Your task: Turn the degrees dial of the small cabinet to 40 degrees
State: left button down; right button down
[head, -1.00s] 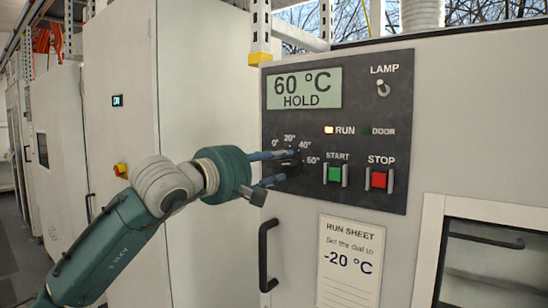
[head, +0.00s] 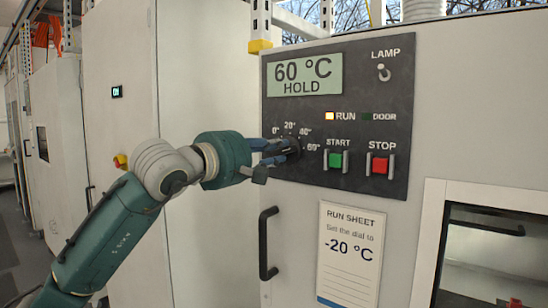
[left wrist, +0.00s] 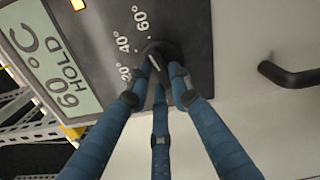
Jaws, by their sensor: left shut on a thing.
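The degrees dial (head: 292,147) is a dark knob on the cabinet's black control panel (head: 392,103), ringed by marks from 0° to 60°. My left gripper (head: 284,150) is shut on the dial. In the left wrist view its blue fingers (left wrist: 158,85) close around the dial (left wrist: 155,49), near the 40° and 60° marks. A pale pointer line shows on the knob, but I cannot tell exactly which mark it meets. The display (head: 304,75) reads 60 °C HOLD. My right gripper is not in view.
The START button (head: 336,160), STOP button (head: 380,165) and LAMP switch (head: 384,74) are right of or above the dial. A black door handle (head: 268,244) and a run sheet (head: 349,254) reading -20 °C are below. A window (head: 432,240) sits at lower right.

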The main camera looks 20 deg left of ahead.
pick_arm(q)
jog(key=n+b, duration=0.3)
jog(key=shift+f, duration=0.3)
jog(key=shift+n+b, duration=1.05)
jog(key=shift+n, duration=0.45)
jog(key=c, duration=1.5)
grip_release()
jog(key=shift+c, duration=0.2)
jog(key=shift+a+r, duration=0.1)
jog(key=v, duration=1.2)
